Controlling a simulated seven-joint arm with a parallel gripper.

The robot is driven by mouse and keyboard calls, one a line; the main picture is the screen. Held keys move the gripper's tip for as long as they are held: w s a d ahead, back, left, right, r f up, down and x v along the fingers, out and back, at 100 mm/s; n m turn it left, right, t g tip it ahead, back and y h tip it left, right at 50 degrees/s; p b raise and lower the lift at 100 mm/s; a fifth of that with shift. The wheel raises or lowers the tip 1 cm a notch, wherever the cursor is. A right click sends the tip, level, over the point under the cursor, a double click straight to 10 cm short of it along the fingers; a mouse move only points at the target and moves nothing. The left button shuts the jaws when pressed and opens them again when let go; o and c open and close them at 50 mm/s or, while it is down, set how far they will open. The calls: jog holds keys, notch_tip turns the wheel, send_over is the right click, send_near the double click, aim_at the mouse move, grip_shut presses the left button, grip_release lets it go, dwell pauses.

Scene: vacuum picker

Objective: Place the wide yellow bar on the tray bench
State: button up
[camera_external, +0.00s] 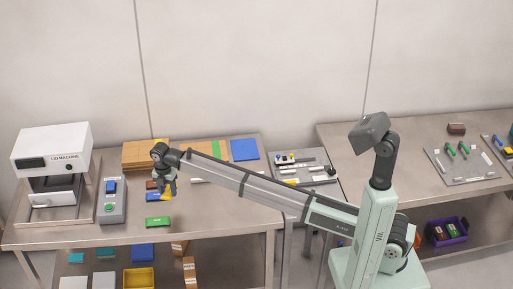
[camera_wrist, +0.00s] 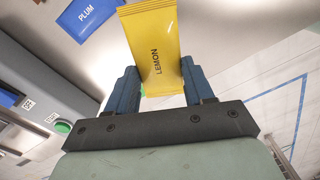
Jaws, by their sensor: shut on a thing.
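A yellow bar labelled LEMON (camera_wrist: 155,45) is gripped between the two blue fingers of my gripper (camera_wrist: 162,88). In the external view my gripper (camera_external: 167,185) is over the left bench (camera_external: 205,225), with the yellow bar (camera_external: 167,195) under it. I cannot tell whether the bar touches the bench. A grey tray (camera_external: 463,165) with green-handled tools lies on the right bench (camera_external: 390,145). Another grey tray (camera_external: 318,158) with small parts stands between the benches. I cannot tell which is the tray bench.
A blue PLUM bar (camera_wrist: 86,14) lies close by, with a green bar (camera_external: 158,222) in front. A button box (camera_external: 112,200) and the white lid machine (camera_external: 50,148) stand at left. Cardboard (camera_external: 145,154) and a blue sheet (camera_external: 244,149) lie behind.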

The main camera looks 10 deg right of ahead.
aim_at(155, 209)
jog(key=a, duration=0.1)
jog(key=s+a, duration=0.1)
jog(key=a, duration=0.1)
jog(key=shift+m, duration=0.3)
jog(key=w+a+m, duration=0.3)
jog(key=a+m, duration=0.2)
jog(key=m, duration=0.7)
jog(key=shift+m, duration=0.3)
jog(key=shift+s+d+f, duration=0.1)
jog(key=shift+f, duration=2.3)
jog(key=shift+d+f, duration=0.1)
jog(key=shift+f, duration=2.3)
jog(key=shift+f, duration=0.15)
jog(key=o, duration=1)
jog(key=shift+o, duration=0.2)
notch_tip(155, 209, up, 12)
